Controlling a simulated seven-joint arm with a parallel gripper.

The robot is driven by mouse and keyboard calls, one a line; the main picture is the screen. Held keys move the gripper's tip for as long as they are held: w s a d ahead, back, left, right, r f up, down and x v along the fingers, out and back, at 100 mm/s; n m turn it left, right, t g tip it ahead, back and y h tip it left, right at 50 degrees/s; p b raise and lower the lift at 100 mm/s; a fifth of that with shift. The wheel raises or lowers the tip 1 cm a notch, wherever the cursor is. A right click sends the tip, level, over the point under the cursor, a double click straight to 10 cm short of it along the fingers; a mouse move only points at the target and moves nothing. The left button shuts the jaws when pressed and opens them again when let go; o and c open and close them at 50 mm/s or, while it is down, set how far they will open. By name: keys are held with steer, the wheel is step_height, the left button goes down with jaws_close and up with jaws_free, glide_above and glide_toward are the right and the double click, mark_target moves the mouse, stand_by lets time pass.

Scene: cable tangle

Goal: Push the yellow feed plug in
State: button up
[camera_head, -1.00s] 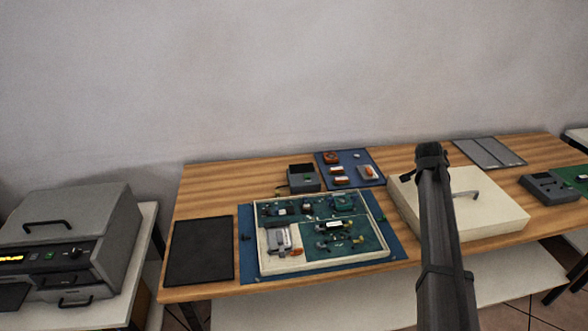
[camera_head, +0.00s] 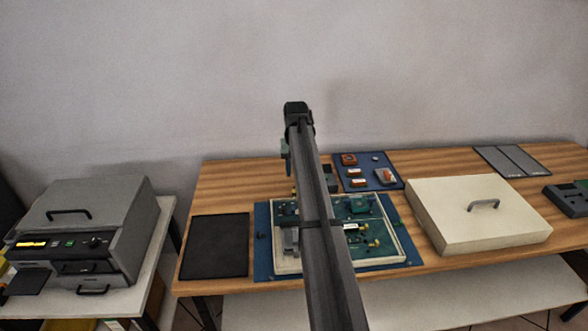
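The green circuit board (camera_head: 385,215) sits in a pale tray (camera_head: 407,243) on a blue mat (camera_head: 263,262). Small yellow parts (camera_head: 364,244) show on the board right of my arm; they are too small to tell which is the yellow feed plug or whether it is seated. My arm reaches up across the middle of the board and hides part of it. A small grey-green part at my arm's far end (camera_head: 286,153) shows at its left side, probably part of my gripper. The fingertips are hidden or too small to make out.
A black mat (camera_head: 215,247) lies left of the board. A closed cream box (camera_head: 476,222) with a handle stands to the right. A blue mat with small parts (camera_head: 392,184) lies behind. A grey machine (camera_head: 90,228) stands on a separate table at left.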

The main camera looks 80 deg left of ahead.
mark_target(294, 192)
steer(key=shift+s, duration=0.45)
steer(key=shift+w+f, duration=0.1)
steer(key=shift+f, duration=3.4)
jaws_close()
steer(key=shift+d, duration=0.65)
jaws_free()
steer(key=shift+r, duration=0.1)
